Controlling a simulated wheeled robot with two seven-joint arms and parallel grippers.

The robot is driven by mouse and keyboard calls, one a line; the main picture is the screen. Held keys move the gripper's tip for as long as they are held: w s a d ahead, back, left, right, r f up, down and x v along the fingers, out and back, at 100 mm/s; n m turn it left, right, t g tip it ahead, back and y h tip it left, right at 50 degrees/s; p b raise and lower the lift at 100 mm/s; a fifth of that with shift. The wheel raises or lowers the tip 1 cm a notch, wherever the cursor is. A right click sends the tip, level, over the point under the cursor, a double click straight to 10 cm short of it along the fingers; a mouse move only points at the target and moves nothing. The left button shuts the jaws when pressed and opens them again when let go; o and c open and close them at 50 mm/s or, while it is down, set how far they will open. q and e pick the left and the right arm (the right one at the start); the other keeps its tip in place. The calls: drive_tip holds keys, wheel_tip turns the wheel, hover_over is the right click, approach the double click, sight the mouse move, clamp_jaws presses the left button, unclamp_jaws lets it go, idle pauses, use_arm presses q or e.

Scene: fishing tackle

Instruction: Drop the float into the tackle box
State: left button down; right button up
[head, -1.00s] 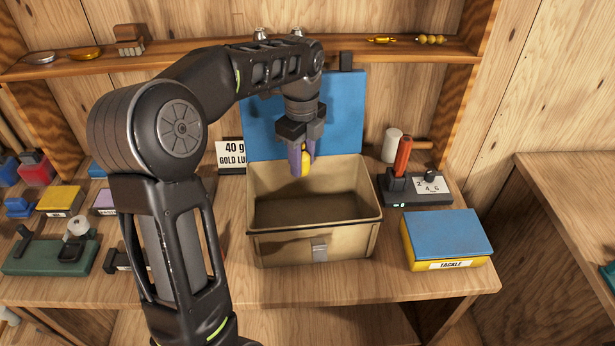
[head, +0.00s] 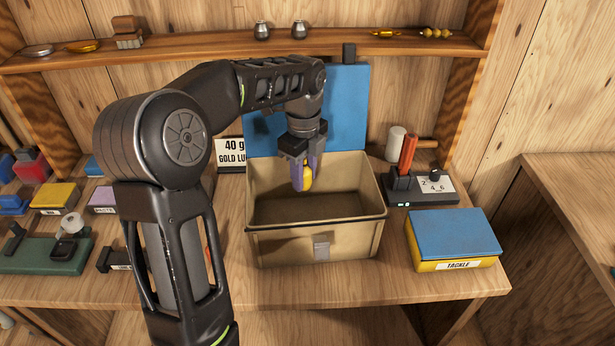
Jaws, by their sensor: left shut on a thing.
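The tackle box (head: 290,247) is a tan, open-topped box standing on the wooden bench, with a latch on its front. A blue panel (head: 348,105) stands upright behind it. My left gripper (head: 303,182) points down over the box opening, its purple fingers shut on the yellow float (head: 308,179). The float is partly hidden between the fingers. It hangs at the box's mouth, in front of the back inner wall; its exact height against the rim is hard to tell. The visible box floor looks empty. My right gripper is not in view.
A yellow-and-blue box labelled TACKLE (head: 452,240) sits to the right. A dark device with a red handle (head: 408,155) stands behind it. A 40 g card (head: 231,154) is left of the tan box. A shelf (head: 215,55) with lures runs behind.

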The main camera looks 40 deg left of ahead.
use_arm(q)
drive_tip(key=c, duration=0.9)
unclamp_jaws()
drive_tip(key=shift+c, duration=0.2)
drive_tip(key=shift+r, duration=0.55)
wheel_tip(320, 180, up, 4)
drive_tip(key=shift+r+b, duration=0.1)
drive_tip(key=shift+b, duration=0.3)
drive_tip(key=shift+r+p, duration=0.7)
drive_tip(key=shift+r, duration=0.6)
drive_tip(key=shift+f, duration=0.1)
